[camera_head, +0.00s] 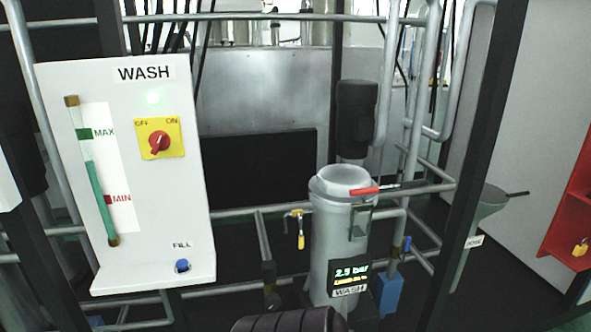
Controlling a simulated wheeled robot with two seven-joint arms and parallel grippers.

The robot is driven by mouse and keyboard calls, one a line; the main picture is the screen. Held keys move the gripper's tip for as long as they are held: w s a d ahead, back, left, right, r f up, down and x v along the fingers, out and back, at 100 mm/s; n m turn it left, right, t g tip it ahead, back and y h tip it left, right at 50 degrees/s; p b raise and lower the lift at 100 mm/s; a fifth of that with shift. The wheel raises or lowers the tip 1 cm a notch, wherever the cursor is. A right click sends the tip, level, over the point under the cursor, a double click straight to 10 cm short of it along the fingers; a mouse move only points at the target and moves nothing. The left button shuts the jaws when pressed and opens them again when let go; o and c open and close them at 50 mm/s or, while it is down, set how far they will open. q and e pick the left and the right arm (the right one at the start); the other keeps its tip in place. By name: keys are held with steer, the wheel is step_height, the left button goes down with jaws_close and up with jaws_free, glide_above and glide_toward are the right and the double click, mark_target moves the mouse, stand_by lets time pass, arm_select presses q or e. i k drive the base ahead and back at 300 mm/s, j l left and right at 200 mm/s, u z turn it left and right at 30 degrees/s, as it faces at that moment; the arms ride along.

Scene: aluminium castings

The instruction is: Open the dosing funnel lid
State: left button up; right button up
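The dosing funnel (487,206) is a grey-green cone at the right, behind a dark slanted post. A small white label (474,241), which seems to read DOSE, is on its lower part. The lid (493,191) appears to lie flat across the funnel's mouth, with a thin dark handle (517,194) sticking out to the right. The post hides the funnel's left edge, and the lid's exact position is hard to make out. Neither of my grippers shows in the head view.
A dark post (487,130) stands just left of the funnel. A WASH panel (150,200) with a red switch is at the left. A pale cylindrical vessel (338,245) with a red-handled lever stands in the middle among pipes. A red cabinet (572,205) is at the far right.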

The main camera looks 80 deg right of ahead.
mark_target(491, 196)
steer(key=z, duration=4.1)
steer(key=i+l+u, duration=0.3)
steer(key=i, duration=0.3)
steer(key=l, duration=0.1)
